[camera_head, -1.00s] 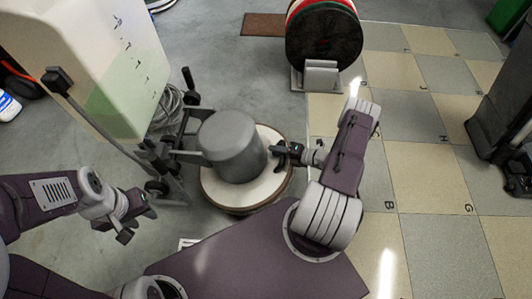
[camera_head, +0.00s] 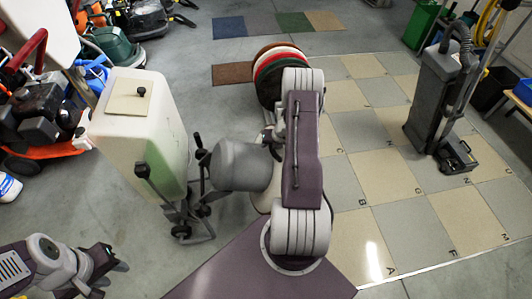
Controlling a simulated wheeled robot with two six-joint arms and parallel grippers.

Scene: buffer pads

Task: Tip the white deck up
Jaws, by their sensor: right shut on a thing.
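The white deck (camera_head: 262,197) is a pale disc under the grey motor housing (camera_head: 238,166) of the floor machine. It stands tilted steeply, with the housing lying over towards the left. My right arm covers much of the deck. My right gripper (camera_head: 273,141) is mostly hidden behind that arm, at the deck's raised side, and is shut on the deck. My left gripper (camera_head: 107,277) is open and empty at the lower left, well apart from the machine.
A white tank (camera_head: 138,125) stands left of the housing, by the machine's handle frame. Round coloured pads (camera_head: 268,75) stand in a stack behind my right arm. A dark upright machine (camera_head: 430,105) stands on the tiled floor (camera_head: 400,240) at right. Orange equipment (camera_head: 40,150) fills the far left.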

